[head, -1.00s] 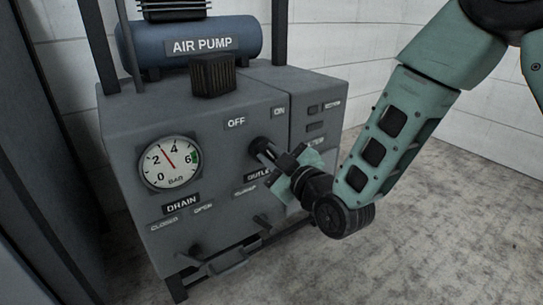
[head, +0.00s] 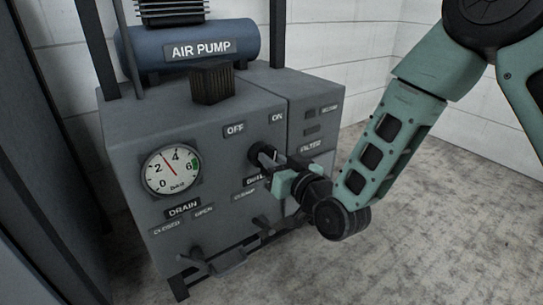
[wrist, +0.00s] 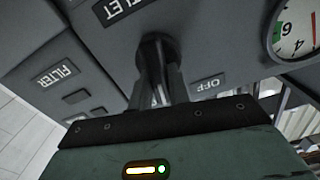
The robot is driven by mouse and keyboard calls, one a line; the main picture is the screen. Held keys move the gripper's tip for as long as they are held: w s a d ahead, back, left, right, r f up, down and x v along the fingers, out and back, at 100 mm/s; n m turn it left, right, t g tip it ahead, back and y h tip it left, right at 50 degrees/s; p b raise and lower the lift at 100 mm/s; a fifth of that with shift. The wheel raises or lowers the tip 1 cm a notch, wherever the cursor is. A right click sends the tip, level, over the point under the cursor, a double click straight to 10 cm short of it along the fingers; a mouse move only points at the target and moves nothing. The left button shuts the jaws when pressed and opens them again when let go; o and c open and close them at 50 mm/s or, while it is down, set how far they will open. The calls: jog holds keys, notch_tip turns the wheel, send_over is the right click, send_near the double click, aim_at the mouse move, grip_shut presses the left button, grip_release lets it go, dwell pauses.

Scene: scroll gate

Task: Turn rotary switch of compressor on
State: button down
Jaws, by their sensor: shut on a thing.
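The compressor's grey cabinet (head: 215,140) stands under a blue tank labelled AIR PUMP (head: 200,48). Its dark rotary switch (head: 257,152) is on the front panel, below the OFF label (head: 234,129) and ON label (head: 277,117). My gripper (head: 267,158) reaches it from the right and is shut on it. In the wrist view, the dark fingers of my gripper (wrist: 160,85) close around the switch (wrist: 155,50). The fingers hide most of the switch, so I cannot tell exactly where it points.
A pressure gauge (head: 171,170) is left of the switch, its needle between 2 and 4. The drain handle (head: 197,255) and outlet handle (head: 263,225) stick out below. A dark upright panel (head: 40,150) stands at the left. The floor (head: 450,220) at right is clear.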

jog(key=m+p, duration=0.1)
jog(key=m, duration=0.3)
jog(key=shift+d+f+m+p, duration=0.1)
jog(key=shift+d+m+p, duration=0.1)
jog(key=shift+m+p, duration=0.15)
dwell(0.4)
jog(key=c, duration=1.3)
grip_release()
jog(key=shift+p+v, duration=6.55)
jog(key=shift+v, duration=2.1)
